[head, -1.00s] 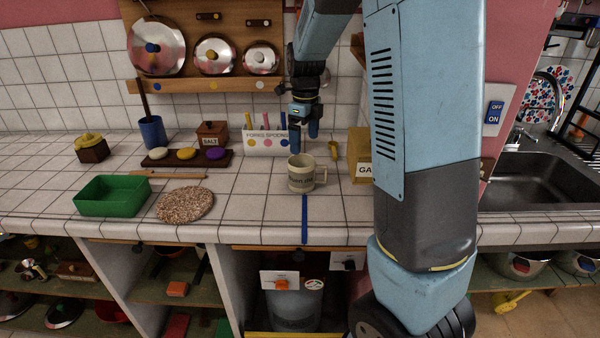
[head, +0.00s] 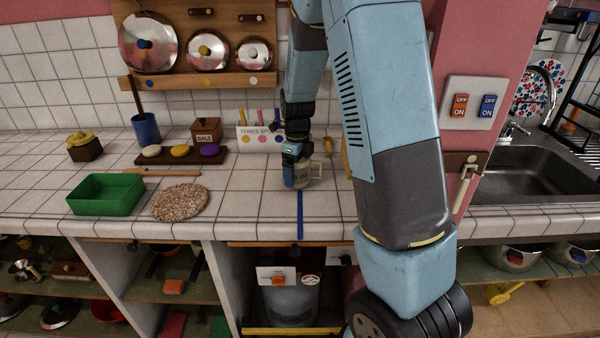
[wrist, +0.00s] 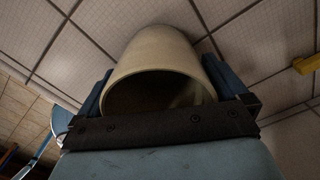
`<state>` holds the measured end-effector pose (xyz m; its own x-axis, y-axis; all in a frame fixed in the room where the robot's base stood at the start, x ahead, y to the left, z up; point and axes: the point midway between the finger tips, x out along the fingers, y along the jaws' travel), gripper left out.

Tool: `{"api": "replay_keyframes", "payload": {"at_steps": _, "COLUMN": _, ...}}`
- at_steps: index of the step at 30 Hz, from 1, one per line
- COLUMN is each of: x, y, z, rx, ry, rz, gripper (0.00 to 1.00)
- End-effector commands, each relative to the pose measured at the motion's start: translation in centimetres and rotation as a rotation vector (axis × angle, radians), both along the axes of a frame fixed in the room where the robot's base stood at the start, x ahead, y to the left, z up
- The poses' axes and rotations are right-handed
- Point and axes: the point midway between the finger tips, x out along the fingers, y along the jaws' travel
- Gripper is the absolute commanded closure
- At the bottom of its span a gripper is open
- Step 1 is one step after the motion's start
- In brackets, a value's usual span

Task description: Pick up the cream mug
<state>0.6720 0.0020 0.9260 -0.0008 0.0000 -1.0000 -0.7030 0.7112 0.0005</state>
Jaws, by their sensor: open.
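The cream mug (head: 308,172) stands upright on the tiled counter, with its handle to the right in the head view. My gripper (head: 296,180) is down at the mug and hides much of its body. In the wrist view the mug (wrist: 155,55) shows its open, dark mouth towards the camera. It lies between the two blue fingers of my gripper (wrist: 168,92), one on each side. The jaws are open around the mug; whether either finger touches it I cannot tell.
A blue strip (head: 300,215) lies in front of the mug. A green bin (head: 106,195) and a round speckled mat (head: 180,202) are at the left. Behind stand the forks-and-spoons box (head: 258,138) and a tray of coloured stones (head: 180,157). The sink (head: 545,170) is far right.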

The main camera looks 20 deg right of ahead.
Motion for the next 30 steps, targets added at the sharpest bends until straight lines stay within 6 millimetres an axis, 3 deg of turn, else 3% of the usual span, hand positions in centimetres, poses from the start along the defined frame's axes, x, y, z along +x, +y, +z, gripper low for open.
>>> {"api": "replay_keyframes", "payload": {"at_steps": 11, "x": -0.01, "y": -0.04, "z": -0.91, "rx": 0.000, "ry": -0.001, "rz": 0.000, "gripper": 0.01}}
{"api": "replay_keyframes", "payload": {"at_steps": 27, "x": 0.01, "y": -0.10, "z": -0.87, "rx": 0.000, "ry": -0.001, "rz": -0.001, "gripper": 0.53}}
{"api": "replay_keyframes", "payload": {"at_steps": 30, "x": 0.01, "y": -0.11, "z": -0.87, "rx": 0.000, "ry": -0.001, "rz": -0.001, "gripper": 0.55}}
